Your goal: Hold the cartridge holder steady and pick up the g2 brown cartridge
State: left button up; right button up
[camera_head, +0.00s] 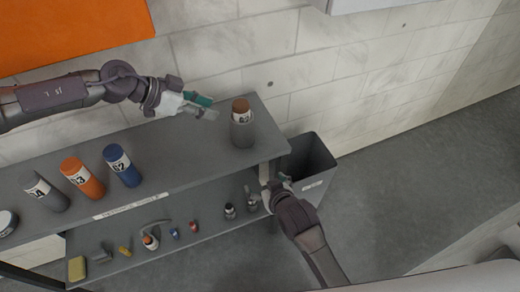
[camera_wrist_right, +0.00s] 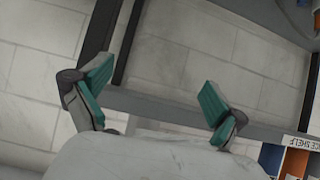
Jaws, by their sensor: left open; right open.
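The brown cartridge (camera_head: 240,105) stands upright near the right end of the top shelf, its lower part inside the grey cartridge holder (camera_head: 242,137). A white label reading roughly G2 shows on it. My left gripper (camera_head: 205,106) is open and empty, a little to the left of the cartridge and apart from it, above the shelf. My right gripper (camera_head: 272,185) is below and right of the holder, by the shelf's front right corner. In the right wrist view it is open (camera_wrist_right: 158,100), with its teal fingers wide apart and nothing between them.
Blue (camera_head: 123,166), orange (camera_head: 83,178) and grey (camera_head: 46,192) cartridges stand further left on the top shelf (camera_head: 190,160). Small items lie on the lower shelf (camera_head: 210,240). A dark bin (camera_head: 312,165) stands right of the shelf. The top shelf between blue cartridge and holder is clear.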

aim_at(246, 134)
notch_tip(246, 134, up, 14)
jog(key=w+a+t, duration=0.1)
jog(key=a+t, duration=0.1)
jog(key=t, duration=0.1)
jog(key=shift+g+y, duration=0.3)
jog(key=shift+y, duration=0.1)
jog(key=x, duration=1.3)
jog(key=shift+w+d+r, duration=0.1)
jog(key=shift+w+d, duration=0.05)
jog(key=shift+w, duration=0.15)
jog(key=c, duration=1.4)
jog(key=shift+o, duration=0.2)
